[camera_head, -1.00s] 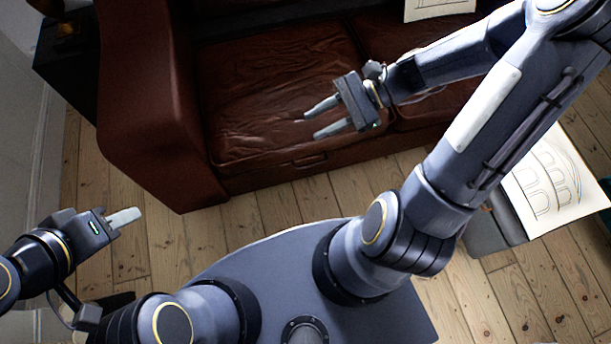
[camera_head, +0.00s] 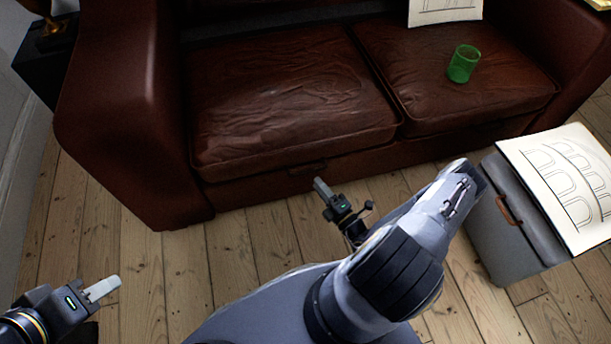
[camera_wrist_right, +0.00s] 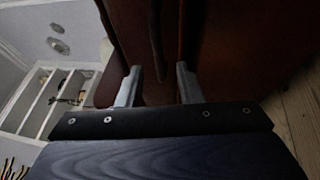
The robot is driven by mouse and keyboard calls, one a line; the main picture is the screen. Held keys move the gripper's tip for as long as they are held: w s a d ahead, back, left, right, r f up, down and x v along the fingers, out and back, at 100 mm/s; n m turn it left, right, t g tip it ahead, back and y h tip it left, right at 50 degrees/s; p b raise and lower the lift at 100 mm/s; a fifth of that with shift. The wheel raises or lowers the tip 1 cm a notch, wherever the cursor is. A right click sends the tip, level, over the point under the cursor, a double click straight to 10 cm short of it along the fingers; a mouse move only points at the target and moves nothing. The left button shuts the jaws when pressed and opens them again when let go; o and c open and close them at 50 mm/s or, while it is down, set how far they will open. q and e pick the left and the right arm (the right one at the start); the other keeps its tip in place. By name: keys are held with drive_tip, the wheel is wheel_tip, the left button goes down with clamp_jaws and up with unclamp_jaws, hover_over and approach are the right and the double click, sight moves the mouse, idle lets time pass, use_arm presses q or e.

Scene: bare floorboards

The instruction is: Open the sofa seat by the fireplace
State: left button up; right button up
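The dark red leather sofa has a left seat (camera_head: 285,105) and a right seat (camera_head: 450,85), both lying flat. A small dark handle (camera_head: 308,168) shows on the front panel under the left seat. My right gripper (camera_head: 320,186) is low in front of this panel, just below the handle; I cannot tell if it touches. In the right wrist view my right gripper (camera_wrist_right: 159,80) has its fingers apart, facing the dark red sofa front (camera_wrist_right: 235,45). Nothing is clearly held between them. My left gripper (camera_head: 103,289) is over the floor at lower left, seen edge-on, its opening unclear.
A grey box (camera_head: 505,225) with another sheet (camera_head: 565,185) on top stands at the right. A black stand (camera_head: 45,65) is at upper left. Floorboards before the sofa are clear.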

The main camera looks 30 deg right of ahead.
sight(307, 171)
drive_tip(key=b+x, duration=0.1)
drive_tip(key=x, duration=0.5)
drive_tip(key=shift+w+a+r, duration=0.1)
drive_tip(key=shift+w, duration=0.25)
clamp_jaws()
